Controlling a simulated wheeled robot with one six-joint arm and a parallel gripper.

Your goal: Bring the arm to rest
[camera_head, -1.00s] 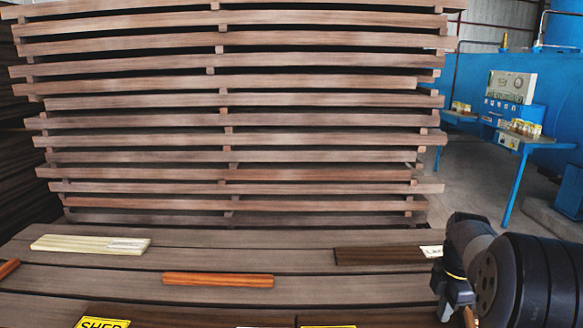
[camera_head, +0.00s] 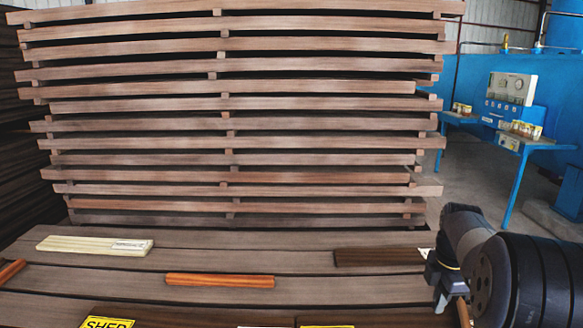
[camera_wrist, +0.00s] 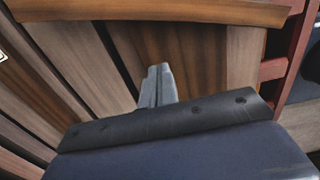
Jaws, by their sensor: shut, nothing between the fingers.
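My gripper (camera_wrist: 157,82) is shut and empty in the wrist view, its grey fingers together above the brown planks. In the head view my gripper (camera_head: 440,290) is at the lower right, partly hidden by my dark wrist and arm. It is over the right end of the plank table (camera_head: 220,258), close to a dark brown board (camera_head: 375,257). I cannot tell whether it touches anything.
A pale board (camera_head: 85,245) and an orange-brown board (camera_head: 220,280) lie on the planks. Yellow labels (camera_head: 107,322) show at the front edge. A tall timber stack (camera_head: 230,115) stands behind. Blue autoclave equipment with a control panel (camera_head: 512,88) stands at the right rear.

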